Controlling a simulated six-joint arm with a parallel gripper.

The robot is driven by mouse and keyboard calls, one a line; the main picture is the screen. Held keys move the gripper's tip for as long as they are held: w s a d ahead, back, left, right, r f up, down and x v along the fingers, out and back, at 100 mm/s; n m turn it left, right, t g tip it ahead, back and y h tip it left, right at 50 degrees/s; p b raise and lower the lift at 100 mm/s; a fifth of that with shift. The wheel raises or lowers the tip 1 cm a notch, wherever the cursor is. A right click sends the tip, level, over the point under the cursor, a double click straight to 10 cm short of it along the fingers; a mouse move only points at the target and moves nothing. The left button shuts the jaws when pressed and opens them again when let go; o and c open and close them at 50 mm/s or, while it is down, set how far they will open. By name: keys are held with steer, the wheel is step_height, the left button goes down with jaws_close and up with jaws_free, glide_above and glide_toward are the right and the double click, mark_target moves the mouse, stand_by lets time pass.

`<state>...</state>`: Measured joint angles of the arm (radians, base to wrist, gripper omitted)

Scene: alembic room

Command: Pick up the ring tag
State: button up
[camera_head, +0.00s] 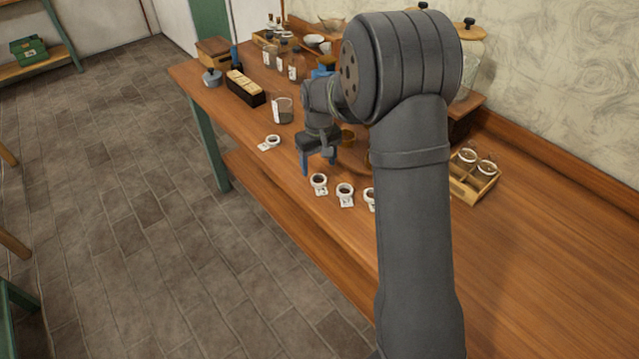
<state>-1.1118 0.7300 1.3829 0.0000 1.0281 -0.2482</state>
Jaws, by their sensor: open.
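I cannot tell which one the task means. My gripper (318,163) is open, points down and appears to be above the bench, apart from the tags. Nothing shows between its fingers.
A glass beaker (283,110) stands behind the lone tag. A dark box with pale blocks (245,87), a grey bottle (212,77) and labelled bottles (282,58) stand farther back. A wooden crate with round jars (473,178) sits right of my arm. The right bench top is clear.

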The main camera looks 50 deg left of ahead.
mark_target(318, 182)
step_height(318, 182, down, 4)
steer(key=shift+s+f, duration=0.15)
steer(key=shift+f, duration=0.05)
steer(key=shift+c, duration=0.5)
steer(key=c, duration=1)
